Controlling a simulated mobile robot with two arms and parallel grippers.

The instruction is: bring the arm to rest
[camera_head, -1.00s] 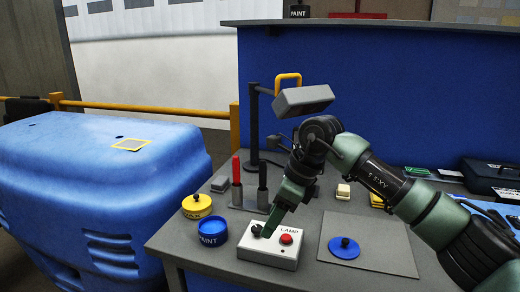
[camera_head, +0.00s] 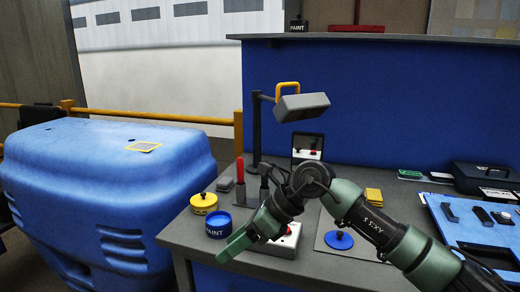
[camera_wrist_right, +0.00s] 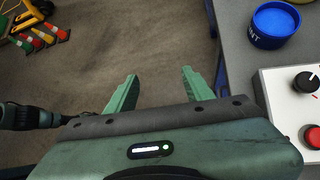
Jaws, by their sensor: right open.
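My right arm reaches in from the right in the head view. Its green right gripper (camera_head: 232,248) hangs at the bench's front edge, left of the white lamp box (camera_head: 272,250). In the right wrist view the two green fingers (camera_wrist_right: 158,76) are spread apart with nothing between them, above the floor. The lamp box (camera_wrist_right: 290,108), with a black knob and a red button, is to their right and apart from them. In the head view the arm hides part of this box. My left gripper is not in view.
A blue paint pot (camera_head: 218,225) and a yellow pot (camera_head: 204,203) stand left of the lamp box. A grey lamp head with a yellow handle (camera_head: 288,92) overhangs the bench. A blue lid (camera_head: 338,240) lies right of the box. A large blue container (camera_head: 110,190) stands at left.

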